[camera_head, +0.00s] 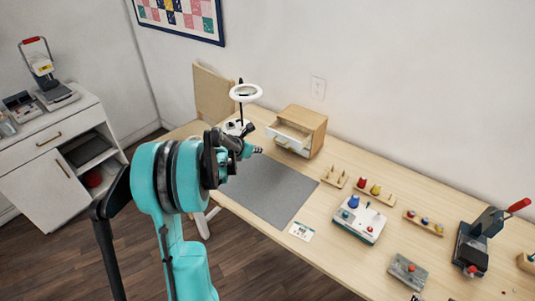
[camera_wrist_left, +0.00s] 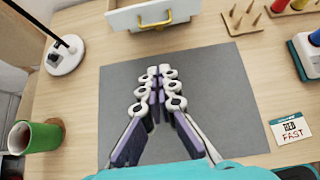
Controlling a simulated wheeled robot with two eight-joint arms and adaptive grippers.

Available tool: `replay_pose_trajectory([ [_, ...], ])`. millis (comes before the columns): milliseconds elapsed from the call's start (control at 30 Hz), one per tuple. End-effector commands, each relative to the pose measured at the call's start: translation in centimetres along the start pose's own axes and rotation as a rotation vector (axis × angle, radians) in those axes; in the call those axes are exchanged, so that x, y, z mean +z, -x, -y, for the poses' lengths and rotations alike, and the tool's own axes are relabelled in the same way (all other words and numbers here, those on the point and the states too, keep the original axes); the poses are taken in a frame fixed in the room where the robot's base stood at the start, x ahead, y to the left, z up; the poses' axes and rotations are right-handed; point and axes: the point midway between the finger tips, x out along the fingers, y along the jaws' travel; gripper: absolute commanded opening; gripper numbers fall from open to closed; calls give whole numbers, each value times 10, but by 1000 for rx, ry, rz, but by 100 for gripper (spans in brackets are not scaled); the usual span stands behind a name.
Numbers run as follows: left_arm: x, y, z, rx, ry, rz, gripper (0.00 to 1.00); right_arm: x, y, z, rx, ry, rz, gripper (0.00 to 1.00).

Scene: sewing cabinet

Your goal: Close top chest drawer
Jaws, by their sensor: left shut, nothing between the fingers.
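A small wooden chest (camera_head: 312,124) stands on the table against the wall. Its white drawer (camera_head: 290,141) with a yellow handle is pulled out; part of its inside shows from above. In the left wrist view the drawer front (camera_wrist_left: 175,14) and its handle (camera_wrist_left: 154,22) are at the top edge. My left gripper (camera_head: 259,150) is shut and empty, in front of and to the left of the drawer, apart from it. In the left wrist view its fingertips (camera_wrist_left: 160,70) are over the grey mat, pointing toward the handle. My right gripper is not in view.
A grey mat (camera_head: 272,195) lies before the chest. A magnifier lamp (camera_head: 246,93) stands left of it; a green mug (camera_wrist_left: 32,137) is near the lamp base (camera_wrist_left: 65,57). Spool racks (camera_head: 375,192) and a small machine (camera_head: 358,222) are on the right.

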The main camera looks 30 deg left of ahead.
Motion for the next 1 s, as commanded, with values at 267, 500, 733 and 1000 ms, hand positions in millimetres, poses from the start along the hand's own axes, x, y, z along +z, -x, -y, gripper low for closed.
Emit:
replay_pose_trajectory([
  [267,-2,-59,1,-1,-5,0,0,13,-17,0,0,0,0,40],
  [500,8,-100,1,-1,-6,0,0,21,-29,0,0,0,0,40],
  [733,27,-113,1,0,-6,-1,0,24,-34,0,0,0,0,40],
  [1000,31,-114,1,0,-6,-1,0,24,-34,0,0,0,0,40],
])
